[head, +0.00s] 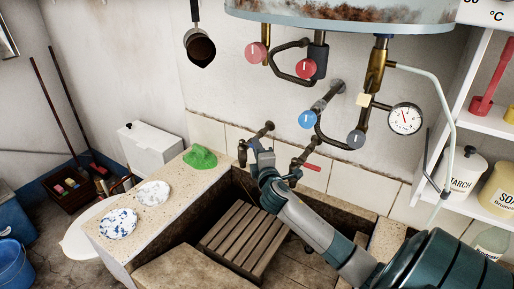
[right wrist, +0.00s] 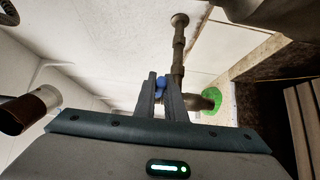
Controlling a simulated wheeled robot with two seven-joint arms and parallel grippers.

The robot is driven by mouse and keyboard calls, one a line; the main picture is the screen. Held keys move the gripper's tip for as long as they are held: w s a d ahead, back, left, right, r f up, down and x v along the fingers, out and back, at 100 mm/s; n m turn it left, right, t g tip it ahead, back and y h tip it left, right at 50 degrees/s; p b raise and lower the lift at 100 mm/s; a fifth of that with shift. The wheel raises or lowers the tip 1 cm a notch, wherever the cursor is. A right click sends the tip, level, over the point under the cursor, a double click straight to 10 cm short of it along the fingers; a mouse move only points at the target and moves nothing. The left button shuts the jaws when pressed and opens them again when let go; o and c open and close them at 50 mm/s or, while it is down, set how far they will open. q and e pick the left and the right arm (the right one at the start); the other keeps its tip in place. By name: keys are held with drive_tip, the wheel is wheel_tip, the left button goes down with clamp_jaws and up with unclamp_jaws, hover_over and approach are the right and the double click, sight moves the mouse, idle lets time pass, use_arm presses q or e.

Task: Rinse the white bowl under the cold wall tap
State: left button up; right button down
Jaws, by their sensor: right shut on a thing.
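My right gripper (head: 257,146) is at the left wall tap (head: 242,154) above the stone trough (head: 208,232). In the right wrist view its fingers (right wrist: 161,82) are shut on the tap's blue handle (right wrist: 160,86). The tap's brown pipe and spout (right wrist: 207,100) show beside the fingers, and I see no water running. A pale speckled dish (head: 153,193) and a blue-speckled white dish (head: 119,222) lie on the stone ledge (head: 172,208); I cannot tell which is the white bowl. My left gripper is not in view.
A second tap with a red handle (head: 305,164) is to the right. A wooden slatted rack (head: 243,236) lies in the trough. Heater pipes and valves (head: 306,119) hang above. A dark pan (head: 200,48) hangs at upper left.

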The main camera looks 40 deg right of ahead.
drive_tip(key=shift+a, duration=0.15)
drive_tip(key=shift+a+m+g+h, duration=0.25)
drive_tip(key=shift+m+g+h, duration=0.4)
drive_tip(key=shift+h, duration=0.25)
drive_tip(key=shift+s+a+m+g+h+b, duration=0.1)
drive_tip(key=shift+a+m+g+h+b, duration=0.15)
drive_tip(key=shift+m+g+h, duration=0.3)
drive_tip(key=shift+a+m+g+h+b, duration=0.2)
drive_tip(key=shift+m+g+h, duration=0.25)
drive_tip(key=shift+h, duration=0.2)
drive_tip(key=c, duration=1.8)
unclamp_jaws()
drive_tip(key=b+v, duration=0.4)
drive_tip(key=v, duration=1.3)
drive_tip(key=shift+a, duration=0.1)
